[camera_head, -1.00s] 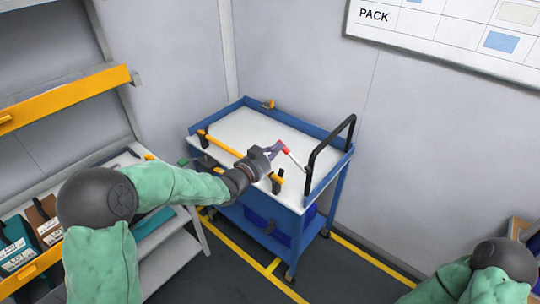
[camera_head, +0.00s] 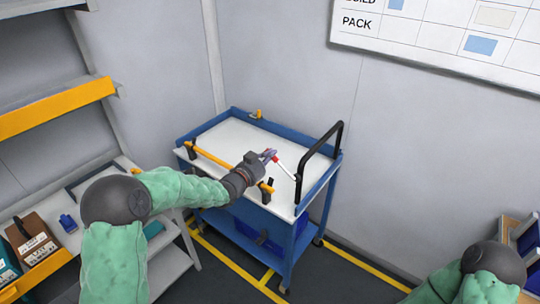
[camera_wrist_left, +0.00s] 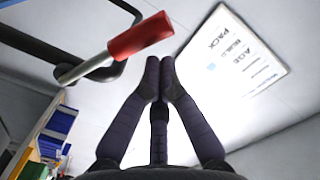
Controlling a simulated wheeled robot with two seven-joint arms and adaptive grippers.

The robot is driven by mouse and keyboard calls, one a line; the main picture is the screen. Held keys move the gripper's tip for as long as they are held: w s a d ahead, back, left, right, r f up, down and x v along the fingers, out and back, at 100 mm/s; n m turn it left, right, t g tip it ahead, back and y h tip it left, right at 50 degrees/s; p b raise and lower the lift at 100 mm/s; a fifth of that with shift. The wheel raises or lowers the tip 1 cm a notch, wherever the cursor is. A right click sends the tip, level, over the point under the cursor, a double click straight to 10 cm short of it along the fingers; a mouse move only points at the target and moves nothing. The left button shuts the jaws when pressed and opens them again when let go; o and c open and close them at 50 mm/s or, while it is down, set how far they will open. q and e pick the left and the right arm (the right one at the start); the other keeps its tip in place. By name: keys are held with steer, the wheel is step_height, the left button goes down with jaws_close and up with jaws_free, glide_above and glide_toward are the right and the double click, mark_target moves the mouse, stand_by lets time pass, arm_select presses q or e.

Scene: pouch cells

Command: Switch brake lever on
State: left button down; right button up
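The brake lever has a red grip (camera_head: 270,154) and a pale rod (camera_head: 286,168) that runs down toward the cart's black push handle. In the left wrist view the red grip (camera_wrist_left: 140,37) lies just beyond my fingertips, up and to the left, and not between them. My left gripper (camera_head: 263,157) is at the red end of the lever, above the cart top. In the left wrist view its two dark fingers (camera_wrist_left: 160,80) are together at the tips, with nothing seen between them. Whether they touch the grip I cannot tell. My right gripper is out of view.
The blue cart (camera_head: 222,118) has a white top, a yellow bar (camera_head: 213,158) along its near side and a black push handle (camera_head: 322,150) at its right end. A shelf with an orange edge (camera_head: 55,107) stands at the left. Grey walls stand behind.

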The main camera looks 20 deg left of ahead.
arm_select(q)
steer(key=shift+a+f, duration=0.1)
steer(key=shift+w+a+f+n, duration=0.1)
steer(key=shift+a+f+n, duration=0.1)
steer(key=shift+n, duration=0.1)
steer(key=shift+a+f+n, duration=0.15)
steer(key=shift+f+n, duration=0.05)
steer(key=shift+n, duration=0.1)
steer(key=a+f+n, duration=0.1)
steer(key=f+n, duration=0.3)
steer(key=f, duration=0.1)
steer(key=w+a+f+n+b, duration=0.1)
steer(key=f+n, duration=0.2)
steer(key=shift+a+g+h, duration=0.3)
steer(key=shift+a+h, duration=0.05)
steer(key=shift+h, duration=0.05)
steer(key=shift+f+n+b, duration=0.3)
steer(key=shift+f+n, duration=0.3)
steer(key=shift+n, duration=0.1)
steer(key=shift+d+f+b, duration=0.15)
steer(key=shift+f+b, duration=0.15)
steer(key=shift+f, duration=0.35)
